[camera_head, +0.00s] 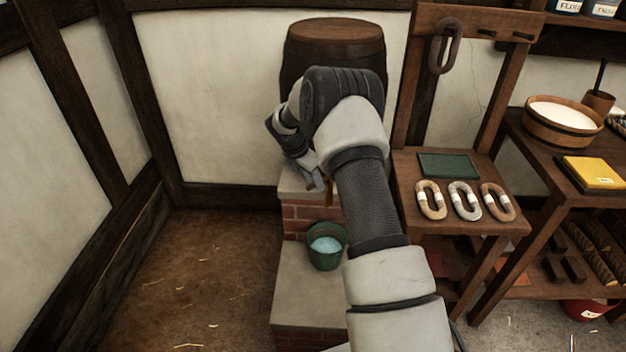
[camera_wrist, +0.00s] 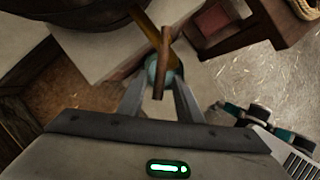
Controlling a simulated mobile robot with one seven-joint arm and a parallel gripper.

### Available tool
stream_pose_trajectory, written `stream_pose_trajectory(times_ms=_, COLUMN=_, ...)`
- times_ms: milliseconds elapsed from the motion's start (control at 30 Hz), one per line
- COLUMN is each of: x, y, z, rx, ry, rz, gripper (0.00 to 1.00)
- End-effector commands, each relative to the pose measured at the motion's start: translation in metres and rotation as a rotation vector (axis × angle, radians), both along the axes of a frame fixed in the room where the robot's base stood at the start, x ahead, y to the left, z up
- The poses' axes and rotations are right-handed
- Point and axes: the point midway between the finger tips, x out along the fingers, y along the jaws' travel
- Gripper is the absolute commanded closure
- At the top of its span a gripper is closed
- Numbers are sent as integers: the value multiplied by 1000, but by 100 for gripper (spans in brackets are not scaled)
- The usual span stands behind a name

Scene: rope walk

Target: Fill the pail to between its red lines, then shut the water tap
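The green pail (camera_head: 326,258) stands on the lower stone-topped brick step with pale blue water (camera_head: 325,245) in it. Its red lines cannot be made out. In the wrist view, pale water (camera_wrist: 152,72) shows partly behind the tap. The tap has a brown wooden handle (camera_wrist: 163,62) and a brass-coloured body (camera_wrist: 183,47); a little of it shows in the head view (camera_head: 329,193). My gripper (camera_wrist: 160,84) is open, its two fingers on either side of the handle with gaps visible. My arm hides much of the tap in the head view. Whether water is running cannot be told.
A dark wooden barrel (camera_head: 335,45) sits on the upper brick ledge behind my arm. A wooden stand (camera_head: 460,218) with rope loops and a green slate is close on the right. A side table (camera_head: 540,158) holds a wooden bowl.

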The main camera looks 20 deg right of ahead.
Motion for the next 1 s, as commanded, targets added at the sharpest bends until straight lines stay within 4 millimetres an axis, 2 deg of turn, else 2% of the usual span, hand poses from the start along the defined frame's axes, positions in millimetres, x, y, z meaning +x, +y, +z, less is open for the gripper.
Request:
stream_pose_trajectory(times_ms=33, x=0, y=0, z=0, rx=0, ry=0, rz=0, gripper=70)
stream_pose_trajectory(times_ms=200, x=0, y=0, z=0, rx=0, ry=0, rz=0, gripper=98)
stream_pose_trajectory(times_ms=233, x=0, y=0, z=0, rx=0, ry=0, rz=0, gripper=100)
stream_pose_trajectory(times_ms=667, x=-4, y=-1, z=2, rx=-1, ry=1, rz=43, gripper=100)
stream_pose_trajectory(times_ms=1000, x=-18, y=-9, z=4, rx=1, ry=3, rz=250, gripper=100)
